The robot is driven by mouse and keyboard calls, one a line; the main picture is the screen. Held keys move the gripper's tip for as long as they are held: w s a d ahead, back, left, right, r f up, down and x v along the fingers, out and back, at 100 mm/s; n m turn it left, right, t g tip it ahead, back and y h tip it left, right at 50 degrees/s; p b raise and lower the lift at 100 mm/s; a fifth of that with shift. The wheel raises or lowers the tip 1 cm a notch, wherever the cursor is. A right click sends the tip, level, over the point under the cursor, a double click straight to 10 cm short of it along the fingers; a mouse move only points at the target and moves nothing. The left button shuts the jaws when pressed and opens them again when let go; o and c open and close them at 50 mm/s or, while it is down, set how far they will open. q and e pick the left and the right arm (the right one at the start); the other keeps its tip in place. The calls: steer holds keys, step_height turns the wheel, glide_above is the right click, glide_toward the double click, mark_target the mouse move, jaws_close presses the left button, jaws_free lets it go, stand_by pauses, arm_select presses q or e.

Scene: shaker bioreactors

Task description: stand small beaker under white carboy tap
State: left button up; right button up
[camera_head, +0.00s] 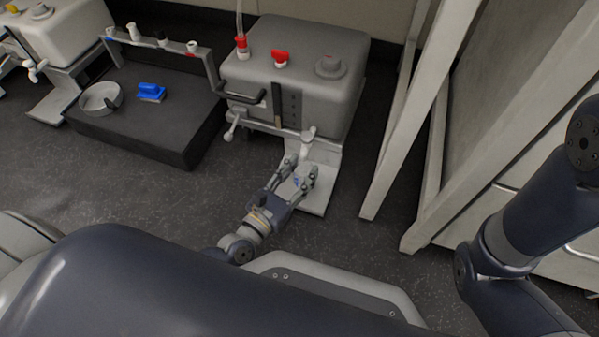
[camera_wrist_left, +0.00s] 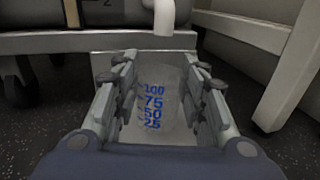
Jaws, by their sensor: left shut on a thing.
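A clear small beaker (camera_wrist_left: 160,100) with blue 25 to 100 markings stands upright between the fingers of my left gripper (camera_wrist_left: 160,92) in the wrist view. In the head view my left gripper (camera_head: 303,174) is shut on the beaker (camera_head: 297,182), which is partly hidden by the fingers. The large white-grey carboy (camera_head: 300,62) sits just beyond. Its white tap (camera_head: 308,134) points down close to the gripper; the tap spout (camera_wrist_left: 164,16) is above and just beyond the beaker in the wrist view. My right gripper is out of view.
A pale plate (camera_head: 318,195) extends under the tap and gripper. Left of it, a dark platform (camera_head: 140,125) holds a round dish (camera_head: 100,97) and a blue item (camera_head: 151,92). A second carboy (camera_head: 60,28) is at far left. A white slanted frame (camera_head: 400,130) stands at right.

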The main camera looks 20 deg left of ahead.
arm_select(q)
steer(key=o, duration=0.9)
steer(key=shift+r, duration=0.1)
